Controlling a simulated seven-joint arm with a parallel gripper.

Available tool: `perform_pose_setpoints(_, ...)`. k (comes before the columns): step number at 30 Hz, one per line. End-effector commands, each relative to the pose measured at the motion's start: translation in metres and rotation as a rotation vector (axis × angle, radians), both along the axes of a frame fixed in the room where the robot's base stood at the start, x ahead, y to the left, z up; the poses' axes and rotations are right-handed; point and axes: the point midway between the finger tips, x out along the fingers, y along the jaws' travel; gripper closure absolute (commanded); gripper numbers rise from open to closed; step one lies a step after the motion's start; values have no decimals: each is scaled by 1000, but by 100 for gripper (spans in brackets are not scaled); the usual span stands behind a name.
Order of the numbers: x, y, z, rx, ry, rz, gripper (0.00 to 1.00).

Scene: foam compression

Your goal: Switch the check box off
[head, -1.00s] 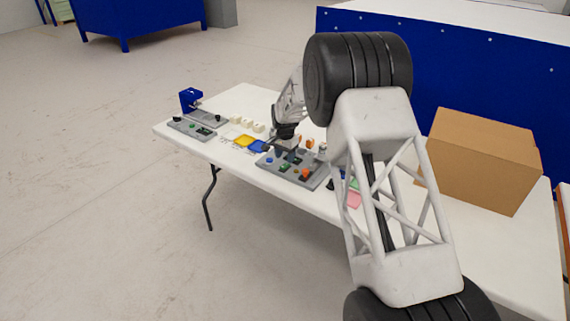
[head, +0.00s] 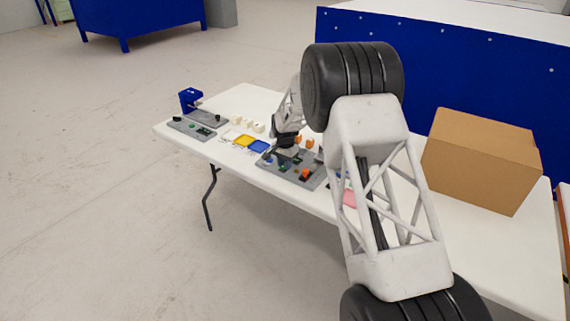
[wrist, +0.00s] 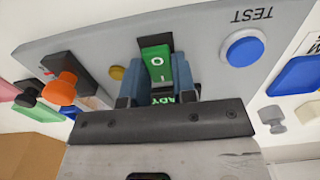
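The check box is a grey sloped panel (wrist: 90,45) on the white table; it also shows in the head view (head: 305,180). In the wrist view it carries a green rocker switch (wrist: 155,62) marked O and I, a green lit READY label (wrist: 162,98) partly hidden behind my gripper, and a round blue TEST button (wrist: 243,48). My gripper (wrist: 157,75) is over the panel, its two blue-grey fingers apart, one on each side of the rocker. I cannot tell whether they touch it. In the head view my gripper (head: 287,145) is low over the panel's back part.
An orange mushroom knob (wrist: 60,88) and a brass knob (wrist: 117,73) stand on the left of the panel. Yellow (head: 243,140) and blue (head: 259,146) trays lie left of it. A cardboard box (head: 480,160) stands at the table's right.

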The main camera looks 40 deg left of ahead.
Motion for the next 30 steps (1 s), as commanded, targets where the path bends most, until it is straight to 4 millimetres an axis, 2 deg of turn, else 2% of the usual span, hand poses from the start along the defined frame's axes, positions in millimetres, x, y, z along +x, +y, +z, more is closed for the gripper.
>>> perform_pose_setpoints(3, 0, 0, 0, 0, 0, 0, 98)
perform_pose_setpoints(17, -2, -1, 0, -1, -104, -1, 98)
perform_pose_setpoints(26, -2, -1, 0, -1, -110, -1, 98)
perform_pose_setpoints(27, -2, -1, 0, -1, -110, -1, 70)
perform_pose_setpoints(30, -2, -1, 0, -1, -110, -1, 55)
